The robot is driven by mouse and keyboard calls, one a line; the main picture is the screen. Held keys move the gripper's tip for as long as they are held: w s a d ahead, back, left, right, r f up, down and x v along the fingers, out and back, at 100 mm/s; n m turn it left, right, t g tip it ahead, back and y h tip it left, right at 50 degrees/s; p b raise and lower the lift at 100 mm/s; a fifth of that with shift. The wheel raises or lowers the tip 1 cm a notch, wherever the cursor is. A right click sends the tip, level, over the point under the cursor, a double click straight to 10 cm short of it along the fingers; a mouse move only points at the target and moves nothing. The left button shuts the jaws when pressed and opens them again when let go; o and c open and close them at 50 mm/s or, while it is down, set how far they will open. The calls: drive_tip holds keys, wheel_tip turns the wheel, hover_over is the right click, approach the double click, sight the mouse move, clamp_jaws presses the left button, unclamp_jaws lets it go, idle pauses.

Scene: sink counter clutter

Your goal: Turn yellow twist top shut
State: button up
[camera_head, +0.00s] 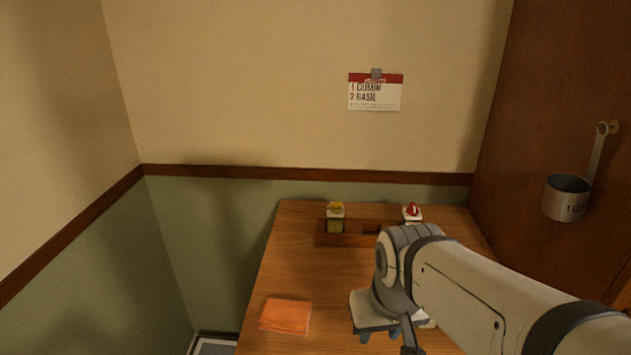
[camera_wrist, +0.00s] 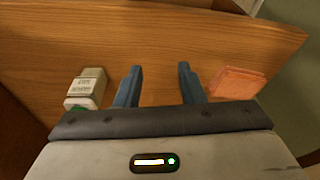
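In the head view, a small jar with a yellow top (camera_head: 336,206) stands in the left part of a wooden rack (camera_head: 345,239) at the back of the table. Too little detail shows to tell how far the top is turned. My gripper (camera_head: 378,336) is over the near part of the table, well in front of the rack and partly hidden by my own arm. In the wrist view, my gripper's two blue fingers (camera_wrist: 160,68) are spread apart with nothing between them, over bare wood. The yellow top is not in the wrist view.
A red-topped jar (camera_head: 412,213) stands at the rack's right. A labelled jar with green on it (camera_wrist: 87,86) is left of my fingers. A folded orange cloth (camera_head: 286,316) lies at the table's near left. A recipe card (camera_head: 375,92) and measuring cup (camera_head: 567,197) hang above.

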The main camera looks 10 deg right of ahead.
drive_tip(key=w+r+n+p, duration=0.35)
drive_tip(key=w+r, duration=0.25)
drive_tip(key=w, duration=0.3)
drive_tip(key=n+g+p, duration=0.3)
drive_tip(key=n+p, duration=0.5)
drive_tip(key=n, duration=0.4)
approach(336, 202)
drive_tip(key=shift+s+f, duration=0.1)
drive_tip(key=shift+s, duration=0.25)
drive_tip(key=shift+w+f, duration=0.2)
drive_tip(key=shift+f, duration=0.3)
wheel_tip(336, 202, down, 7)
drive_tip(key=shift+f+p, duration=0.1)
drive_tip(key=shift+p, duration=0.4)
